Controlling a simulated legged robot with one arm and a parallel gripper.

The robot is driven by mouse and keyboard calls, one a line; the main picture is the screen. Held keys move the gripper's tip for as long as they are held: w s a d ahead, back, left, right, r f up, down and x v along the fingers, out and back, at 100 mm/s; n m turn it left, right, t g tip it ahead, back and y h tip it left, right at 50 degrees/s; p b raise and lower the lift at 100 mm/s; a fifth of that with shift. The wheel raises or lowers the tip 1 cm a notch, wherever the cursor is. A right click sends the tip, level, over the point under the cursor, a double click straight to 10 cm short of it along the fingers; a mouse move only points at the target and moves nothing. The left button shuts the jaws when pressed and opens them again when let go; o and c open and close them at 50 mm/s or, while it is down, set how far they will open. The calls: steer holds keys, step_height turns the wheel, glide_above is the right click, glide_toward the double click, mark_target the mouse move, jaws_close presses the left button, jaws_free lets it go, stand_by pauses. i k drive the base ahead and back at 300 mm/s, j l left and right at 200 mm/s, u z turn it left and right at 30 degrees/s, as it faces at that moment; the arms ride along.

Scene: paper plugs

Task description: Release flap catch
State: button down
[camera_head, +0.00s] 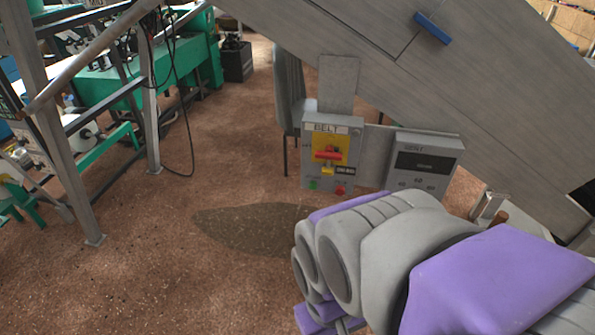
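A small blue bar (432,28) is fixed on the grey sloping metal chute (480,95) at the upper right, near a panel seam. It looks like the flap catch, but I cannot be sure. My grey and purple arm (490,285) fills the lower right. Its rounded end, with my gripper (318,312) partly showing at the bottom edge, is well below and left of the blue bar and apart from it. The fingertips are not clear, so I cannot tell whether they are open. I see nothing held.
A control box marked BELT (311,157) has a red switch on a yellow plate. A grey display box (425,165) is beside it. A metal frame (65,130) and green machinery (115,80) stand at left. The brown floor (190,250) is open at centre left.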

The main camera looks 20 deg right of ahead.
mark_target(418, 17)
steer(key=z, duration=1.3)
